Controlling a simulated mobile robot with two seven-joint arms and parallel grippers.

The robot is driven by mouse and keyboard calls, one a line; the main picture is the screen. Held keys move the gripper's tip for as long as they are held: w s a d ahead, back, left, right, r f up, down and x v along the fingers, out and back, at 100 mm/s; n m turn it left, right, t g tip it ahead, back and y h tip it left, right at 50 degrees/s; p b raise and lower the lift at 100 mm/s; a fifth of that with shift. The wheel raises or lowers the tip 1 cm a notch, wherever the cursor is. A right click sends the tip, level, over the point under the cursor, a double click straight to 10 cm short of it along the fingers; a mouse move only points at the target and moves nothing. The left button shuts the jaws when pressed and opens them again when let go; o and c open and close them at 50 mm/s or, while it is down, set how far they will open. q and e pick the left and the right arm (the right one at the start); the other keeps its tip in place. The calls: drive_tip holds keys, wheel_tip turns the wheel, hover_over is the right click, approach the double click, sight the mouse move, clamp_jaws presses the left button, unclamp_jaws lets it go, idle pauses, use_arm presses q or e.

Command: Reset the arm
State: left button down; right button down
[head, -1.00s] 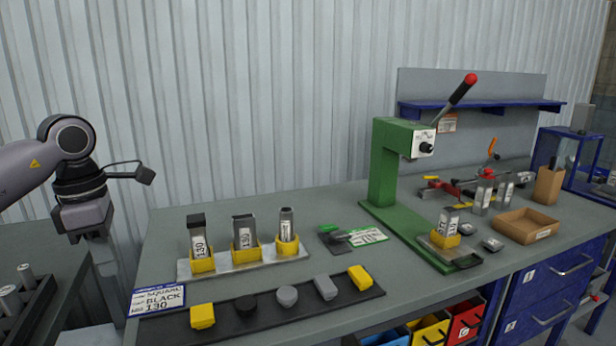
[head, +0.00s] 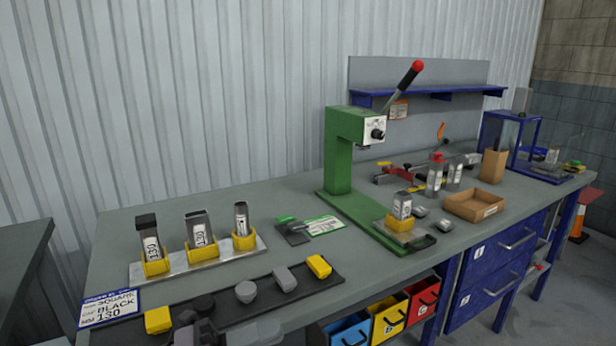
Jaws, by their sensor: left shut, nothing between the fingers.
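Part of my left arm and gripper (head: 207,331) shows at the bottom edge of the head view, in front of the black parts tray. The gripper is shut with nothing in it; its fingertips are mostly cut off by the frame. My right gripper is not in view.
A metal rack (head: 205,266) holds several labelled bottles in yellow holders. The parts tray (head: 338,277) carries several caps. A green lever press (head: 340,155) stands mid-table with a bottle in its fixture. A cardboard box (head: 474,205) lies right of it. Coloured bins (head: 388,322) hang below the front edge.

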use_arm(q)
drive_tip(key=s+a+f+n+t+y, duration=0.2)
drive_tip(key=a+f+n+t+y, duration=0.3)
drive_tip(key=f+n+y, duration=0.65)
drive_tip(key=s+a+f+n+t+y, duration=0.35)
drive_tip(key=a+f+n, duration=0.4)
drive_tip(key=n, duration=0.85)
drive_tip(key=s+a+f+n+g+y, duration=0.1)
drive_tip(key=s+f+n+g+y, duration=0.2)
drive_tip(key=s+f, duration=0.5)
wheel_tip(320, 180, down, 2)
drive_tip(key=shift+s+a+n+g, duration=0.25)
drive_tip(key=shift+n+g, duration=0.2)
drive_tip(key=shift+n, duration=0.2)
drive_tip(key=shift+w+d, duration=0.1)
